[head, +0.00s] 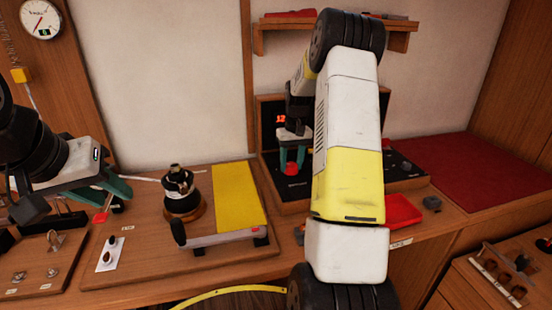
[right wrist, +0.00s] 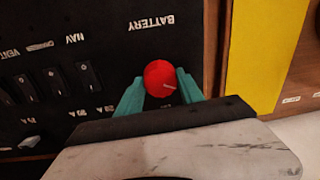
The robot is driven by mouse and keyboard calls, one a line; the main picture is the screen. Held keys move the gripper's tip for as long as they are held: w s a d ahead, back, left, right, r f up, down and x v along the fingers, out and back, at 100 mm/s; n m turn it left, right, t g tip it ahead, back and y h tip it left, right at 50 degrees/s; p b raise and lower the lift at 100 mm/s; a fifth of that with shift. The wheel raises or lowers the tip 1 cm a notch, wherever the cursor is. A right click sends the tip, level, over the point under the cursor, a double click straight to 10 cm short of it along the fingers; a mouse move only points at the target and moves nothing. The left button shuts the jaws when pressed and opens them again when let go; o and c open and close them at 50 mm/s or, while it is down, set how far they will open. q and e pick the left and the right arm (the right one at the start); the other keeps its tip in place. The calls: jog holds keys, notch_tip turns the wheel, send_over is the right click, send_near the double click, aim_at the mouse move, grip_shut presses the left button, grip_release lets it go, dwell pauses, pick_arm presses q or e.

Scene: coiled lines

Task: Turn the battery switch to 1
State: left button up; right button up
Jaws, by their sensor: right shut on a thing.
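The battery switch is a round red knob (right wrist: 160,79) on a black panel (right wrist: 75,45), beside the word BATTERY in the right wrist view. In the head view the red knob (head: 291,169) sits between the green fingers of my right gripper (head: 292,160), at the panel's lower left. No 1 marking is readable near the knob. My left gripper (head: 118,192) is at the left, over the wooden counter, with its fingers apart.
A row of black rocker switches (right wrist: 56,80) lies beside the knob. A red tray (head: 402,210) is right of my arm. My right arm hides much of the panel.

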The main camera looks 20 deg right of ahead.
aim_at(293, 164)
dwell(0.3)
jog(key=o, duration=1.4)
jog(key=r, duration=0.7)
jog(key=shift+d+r, duration=0.2)
jog(key=shift+r, duration=0.2)
